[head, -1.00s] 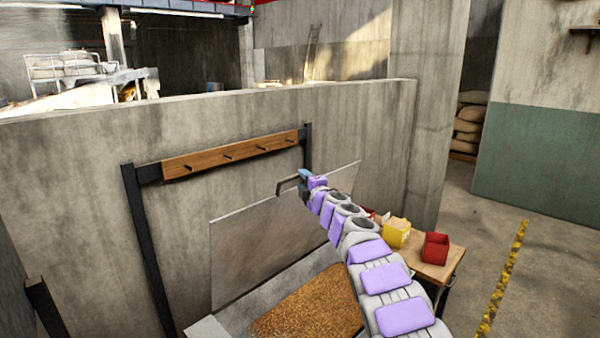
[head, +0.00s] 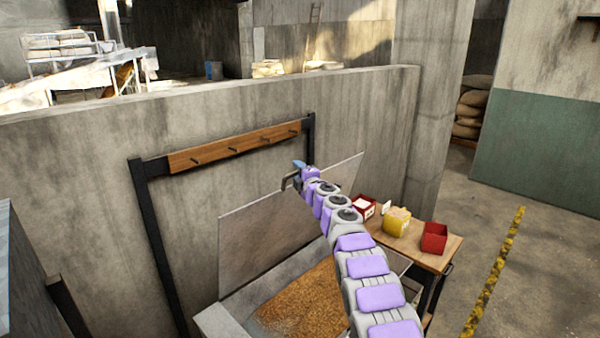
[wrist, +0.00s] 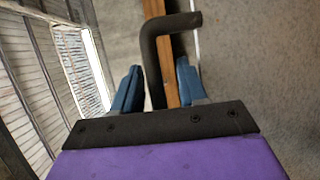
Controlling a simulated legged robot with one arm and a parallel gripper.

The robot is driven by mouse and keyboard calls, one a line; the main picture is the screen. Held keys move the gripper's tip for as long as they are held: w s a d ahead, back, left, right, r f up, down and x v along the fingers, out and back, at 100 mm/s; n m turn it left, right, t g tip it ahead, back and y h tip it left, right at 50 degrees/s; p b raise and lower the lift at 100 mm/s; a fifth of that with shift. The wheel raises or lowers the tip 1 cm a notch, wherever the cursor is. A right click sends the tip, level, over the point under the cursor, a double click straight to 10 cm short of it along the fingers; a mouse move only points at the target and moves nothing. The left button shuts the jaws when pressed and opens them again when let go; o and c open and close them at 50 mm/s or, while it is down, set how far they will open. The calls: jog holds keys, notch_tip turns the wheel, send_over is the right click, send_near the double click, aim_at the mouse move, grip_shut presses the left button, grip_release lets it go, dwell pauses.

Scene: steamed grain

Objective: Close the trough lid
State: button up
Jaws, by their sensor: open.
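The trough (head: 245,285) holds brown grain (head: 300,298) and stands against the concrete wall. Its lid (head: 262,235), a flat grey panel, is raised and leans back near the wall. My gripper (head: 298,167) is at the lid's upper edge in the head view, with my arm stretched above the trough. In the wrist view my gripper (wrist: 158,70) has its two blue fingers apart. A dark bent bar (wrist: 155,60) runs between them and turns right at its end. I cannot tell whether the fingers touch it. My arm hides part of the lid and trough.
A wooden rail with pegs (head: 235,147) hangs on a black frame behind the lid. Open floor with a yellow stripe (head: 495,270) lies further right.

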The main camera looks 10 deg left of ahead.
jog(key=shift+a, duration=0.3)
jog(key=shift+c, duration=1)
jog(key=shift+d+r, duration=0.1)
jog(key=shift+d, duration=0.5)
jog(key=c, duration=0.4)
grip_shut()
jog(key=shift+d, duration=0.1)
